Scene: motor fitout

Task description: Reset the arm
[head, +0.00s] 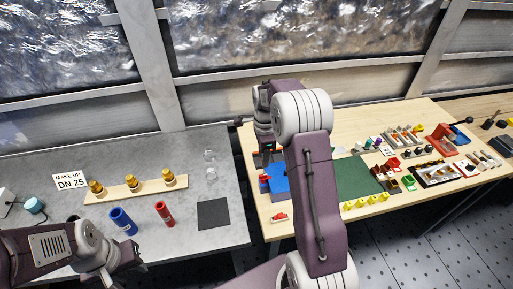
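My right arm rises through the middle of the head view and bends down at its far end. Its gripper (264,156) points down over the left part of the wooden table (262,214), just above or behind a blue block (279,180) with a red part (265,181). The fingertips are small and dark, so I cannot tell whether they are open or touch anything. My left arm comes in at the lower left. Its dark gripper (128,259) is low at the grey table's front edge, near a blue cylinder (123,221); its fingers are not clear.
The grey table (180,222) holds a wooden strip (127,192) with brass fittings, a red cylinder (164,213), a black square (213,213) and a "MAKE UP DN 25" sign (70,181). A green mat (357,177) and many small parts crowd the wooden table.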

